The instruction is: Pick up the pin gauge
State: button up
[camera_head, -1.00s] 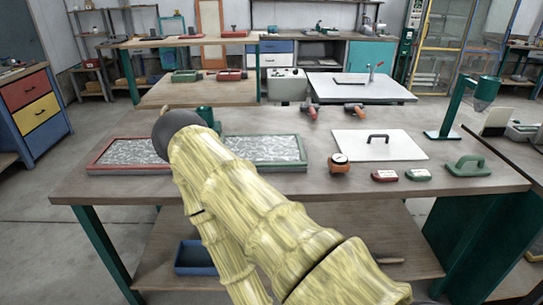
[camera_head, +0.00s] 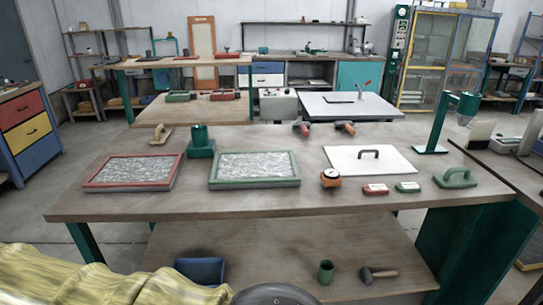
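A small orange gauge with a round white dial (camera_head: 330,178), which looks to be the pin gauge, stands on the workbench. It is near the bench's front edge, right of the green-framed tray. Nothing covers it and nothing touches it. My arm, in its yellow sleeve, lies low across the bottom left of the picture, below the bench top. My gripper's fingers do not show. A dark rounded part at the bottom edge cannot be made out clearly.
The workbench (camera_head: 235,205) carries a red-framed tray (camera_head: 177,172), a green-framed tray (camera_head: 297,182), a white plate with a handle (camera_head: 345,165), a red block (camera_head: 375,189), a green block (camera_head: 407,187) and a green handled tool (camera_head: 456,178). Bare wood lies in front of the gauge.

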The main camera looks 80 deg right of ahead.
aim_at(327, 182)
jog(key=k, duration=1.05)
jog(key=z, duration=1.2)
